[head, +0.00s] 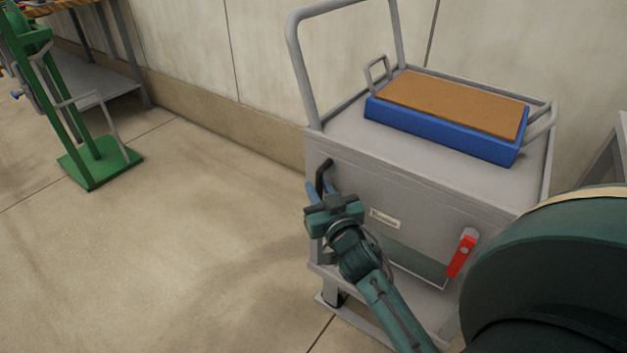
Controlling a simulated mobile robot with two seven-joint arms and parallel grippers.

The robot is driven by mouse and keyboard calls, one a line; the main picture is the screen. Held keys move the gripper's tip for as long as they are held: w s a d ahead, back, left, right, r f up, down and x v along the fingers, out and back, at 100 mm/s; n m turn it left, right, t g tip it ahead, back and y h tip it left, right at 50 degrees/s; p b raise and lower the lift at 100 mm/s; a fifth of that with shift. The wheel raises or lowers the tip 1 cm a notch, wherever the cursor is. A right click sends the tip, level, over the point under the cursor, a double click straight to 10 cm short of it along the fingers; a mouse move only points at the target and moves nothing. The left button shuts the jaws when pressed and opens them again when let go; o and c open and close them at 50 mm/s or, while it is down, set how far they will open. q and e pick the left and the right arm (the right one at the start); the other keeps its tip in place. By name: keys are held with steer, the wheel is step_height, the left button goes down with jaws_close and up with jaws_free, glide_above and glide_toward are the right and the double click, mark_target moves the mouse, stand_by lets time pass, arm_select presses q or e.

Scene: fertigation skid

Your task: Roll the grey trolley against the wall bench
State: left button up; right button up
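The grey trolley (340,145) stands right of centre, close to the wall, with a tall tubular push handle (293,60) at its left end. A blue tray (440,130) with a brown top lies on it. My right gripper (318,187) is at the trolley's near left corner, by a black bar handle (323,172). The fingers overlap the handle's lower part; whether they grip it is unclear. A bench (105,85) with a wooden top and grey lower shelf stands against the wall at the far left, partly cut off. My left gripper is out of view.
A green stand (97,165) on a flat base stands on the floor at the left, in front of the bench. The floor between it and the trolley is clear. A red lever (461,253) is on the trolley's front. A grey frame (606,155) shows at the right edge.

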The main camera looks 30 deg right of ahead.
steer(key=shift+w, duration=0.2)
steer(key=shift+c, duration=0.2)
jaws_close()
